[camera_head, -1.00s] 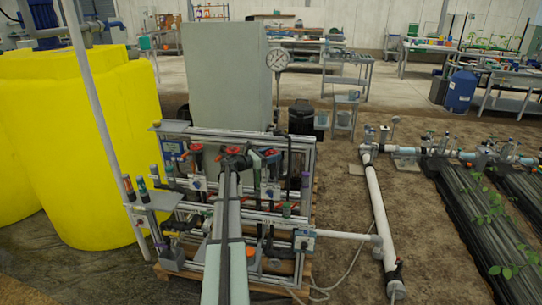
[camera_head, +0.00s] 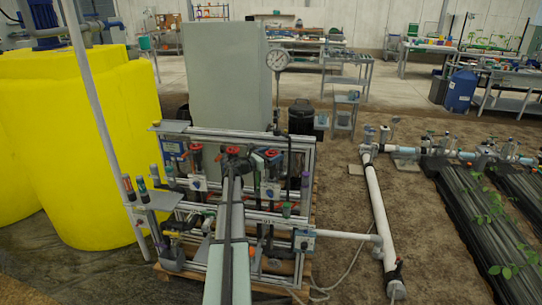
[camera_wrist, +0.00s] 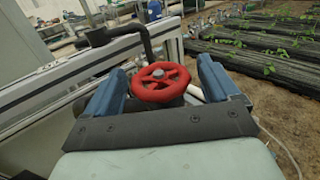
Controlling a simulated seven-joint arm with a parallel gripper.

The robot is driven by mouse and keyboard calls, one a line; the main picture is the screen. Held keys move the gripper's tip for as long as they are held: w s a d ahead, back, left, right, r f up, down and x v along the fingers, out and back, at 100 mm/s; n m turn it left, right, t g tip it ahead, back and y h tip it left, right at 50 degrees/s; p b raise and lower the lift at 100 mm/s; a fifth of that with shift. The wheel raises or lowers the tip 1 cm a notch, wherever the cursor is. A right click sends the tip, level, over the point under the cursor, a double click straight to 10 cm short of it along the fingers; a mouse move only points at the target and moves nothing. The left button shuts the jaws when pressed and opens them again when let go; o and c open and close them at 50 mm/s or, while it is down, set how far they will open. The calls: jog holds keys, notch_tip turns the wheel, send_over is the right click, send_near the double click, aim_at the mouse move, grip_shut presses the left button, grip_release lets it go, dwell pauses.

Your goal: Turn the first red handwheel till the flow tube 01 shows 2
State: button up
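In the wrist view, a red handwheel (camera_wrist: 160,82) with a grey hub sits between the two blue fingers of my gripper (camera_wrist: 163,78). The fingers are apart, one on each side of the wheel, with a narrow gap visible on both sides. In the head view, my gripper (camera_head: 236,164) is over the middle of the skid frame, and the wheel there (camera_head: 232,149) shows just past it. Other red handwheels are to its left (camera_head: 196,148) and right (camera_head: 270,153). I cannot make out flow tube 01 or its reading.
The skid's aluminium frame (camera_head: 297,221) carries pipes and valves close around my arm. A round dial gauge (camera_head: 277,60) stands on a post behind it. A grey cabinet (camera_head: 230,75) is behind, yellow tanks (camera_head: 75,140) are at left, and a white pipe (camera_head: 379,205) lies at right.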

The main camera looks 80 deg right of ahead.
jog(key=v, duration=1.3)
jog(key=shift+w+a, duration=0.25)
jog(key=shift+w, duration=0.05)
jog(key=shift+w, duration=0.1)
dwell(0.9)
